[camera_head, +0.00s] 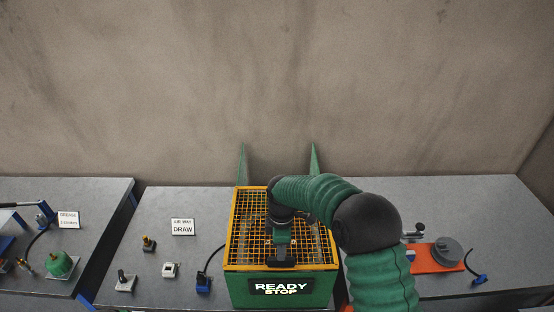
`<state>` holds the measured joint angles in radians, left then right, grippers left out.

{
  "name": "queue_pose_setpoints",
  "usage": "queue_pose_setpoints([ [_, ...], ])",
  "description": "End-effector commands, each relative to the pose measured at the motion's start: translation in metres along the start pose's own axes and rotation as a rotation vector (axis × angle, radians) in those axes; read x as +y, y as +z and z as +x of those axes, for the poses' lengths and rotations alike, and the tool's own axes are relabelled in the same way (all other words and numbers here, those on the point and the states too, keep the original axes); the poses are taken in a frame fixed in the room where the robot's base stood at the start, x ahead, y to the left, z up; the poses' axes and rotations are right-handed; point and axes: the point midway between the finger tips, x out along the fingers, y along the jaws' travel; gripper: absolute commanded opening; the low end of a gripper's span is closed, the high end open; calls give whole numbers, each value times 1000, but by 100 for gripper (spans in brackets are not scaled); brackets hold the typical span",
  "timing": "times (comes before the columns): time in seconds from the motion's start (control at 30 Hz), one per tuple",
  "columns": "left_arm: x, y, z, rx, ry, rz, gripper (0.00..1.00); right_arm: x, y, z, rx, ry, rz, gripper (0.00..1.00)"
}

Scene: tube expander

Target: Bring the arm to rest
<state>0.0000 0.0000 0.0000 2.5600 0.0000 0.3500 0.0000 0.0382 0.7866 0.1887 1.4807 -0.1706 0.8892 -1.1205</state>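My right arm, sleeved in green with dark joints, comes in from the lower right and bends over the middle of the bench. Its gripper (282,260) points down in front of the yellow mesh guard of the green machine (236,290). The fingers are small and dark against the mesh, so I cannot tell whether they are open or shut, or whether they touch the machine. The machine's front panel reads "READY" and "STOP". My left gripper is not in view.
An orange base with a grey disc (447,250) is at the right. Small fittings, a white block (170,269) and a "DRAW" card (183,227) are left of the machine. A green dome-shaped part (60,264) is on the left table. The back right bench is clear.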

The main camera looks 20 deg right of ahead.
Motion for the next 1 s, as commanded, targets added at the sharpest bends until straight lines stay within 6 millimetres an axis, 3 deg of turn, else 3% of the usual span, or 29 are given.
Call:
queue_pose_setpoints([
  [0.17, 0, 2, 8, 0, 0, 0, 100, -3, 2, 6, 0, 5, 22, 38],
  [0.27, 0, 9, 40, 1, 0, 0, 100, -21, 11, 25, 4, 30, 155, 38],
  [0.37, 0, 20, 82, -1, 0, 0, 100, -54, 29, 51, 24, 72, 395, 38],
  [0.5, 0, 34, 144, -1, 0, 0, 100, -118, 62, 96, 89, 130, 819, 38],
  [0.6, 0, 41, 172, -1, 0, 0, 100, -160, 81, 122, 146, 151, 1090, 38],
  [0.73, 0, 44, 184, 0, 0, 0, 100, -190, 94, 136, 191, 157, 1285, 38],
  [1.0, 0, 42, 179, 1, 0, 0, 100, -195, 96, 133, 197, 154, 1322, 38],
])
